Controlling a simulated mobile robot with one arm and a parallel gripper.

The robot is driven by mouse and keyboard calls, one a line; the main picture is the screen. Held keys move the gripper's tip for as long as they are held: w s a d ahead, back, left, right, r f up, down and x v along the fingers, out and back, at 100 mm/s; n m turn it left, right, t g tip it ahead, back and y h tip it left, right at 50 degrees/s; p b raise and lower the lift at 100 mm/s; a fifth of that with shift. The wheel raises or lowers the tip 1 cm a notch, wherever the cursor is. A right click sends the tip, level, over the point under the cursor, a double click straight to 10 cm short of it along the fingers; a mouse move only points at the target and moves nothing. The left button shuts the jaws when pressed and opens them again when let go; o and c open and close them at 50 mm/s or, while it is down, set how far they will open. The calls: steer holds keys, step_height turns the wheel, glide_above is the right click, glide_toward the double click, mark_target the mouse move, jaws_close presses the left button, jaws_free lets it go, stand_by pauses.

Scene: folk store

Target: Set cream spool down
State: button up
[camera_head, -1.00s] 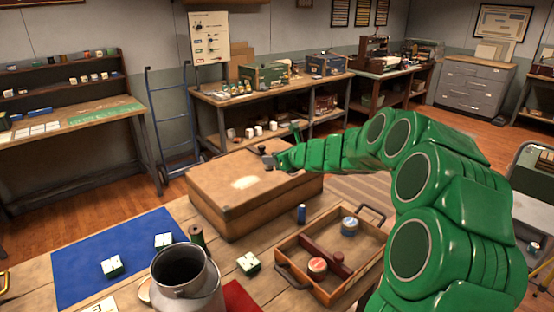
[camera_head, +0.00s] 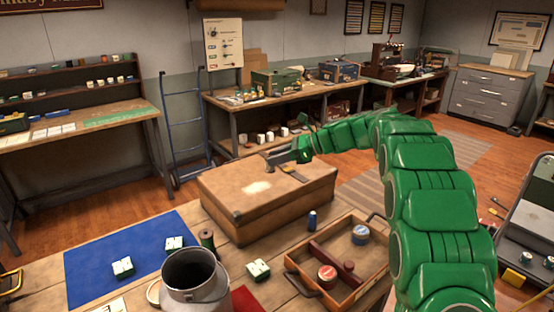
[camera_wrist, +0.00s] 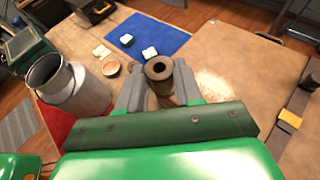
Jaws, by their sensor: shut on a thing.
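My gripper (camera_wrist: 158,88) is closed on a spool (camera_wrist: 159,70), which shows end-on between the two grey fingers in the wrist view. Its visible end is brown with a dark centre hole; its thread is mostly hidden, so I cannot confirm the cream colour. In the head view, my gripper (camera_head: 283,158) is over the lid of the large tan case (camera_head: 262,213), and the held spool is not clearly seen there. I cannot tell whether the spool touches anything. Another spool (camera_head: 207,240), dark green, stands on the table by the case's near left corner.
A metal milk can (camera_head: 194,285) stands at the front. The blue mat (camera_head: 95,268) carries white-topped green blocks; another block (camera_head: 258,270) lies on the table. A wooden tray (camera_head: 318,295) and a small blue spool (camera_head: 312,220) are right. The case lid has free room.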

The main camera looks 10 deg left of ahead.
steer(key=shift+s+d+r+n+g+h, duration=0.15)
steer(key=shift+s+d+r+n+g, duration=0.15)
steer(key=shift+s+d+n+g, duration=0.35)
steer(key=shift+s+d+r+n+g+h, duration=0.1)
steer(key=shift+s+d+r+n+g, duration=0.3)
steer(key=shift+n+g, duration=0.4)
steer(key=shift+s+d+r+n+g+h, duration=0.15)
steer(key=shift+s+d+r+n+g, duration=0.1)
steer(key=shift+s+d+n+g, duration=0.5)
steer(key=shift+w+a+f, duration=0.1)
steer(key=shift+w, duration=0.05)
step_height(320, 180, down, 29)
steer(key=shift+f, duration=0.65)
steer(key=shift+f, duration=0.45)
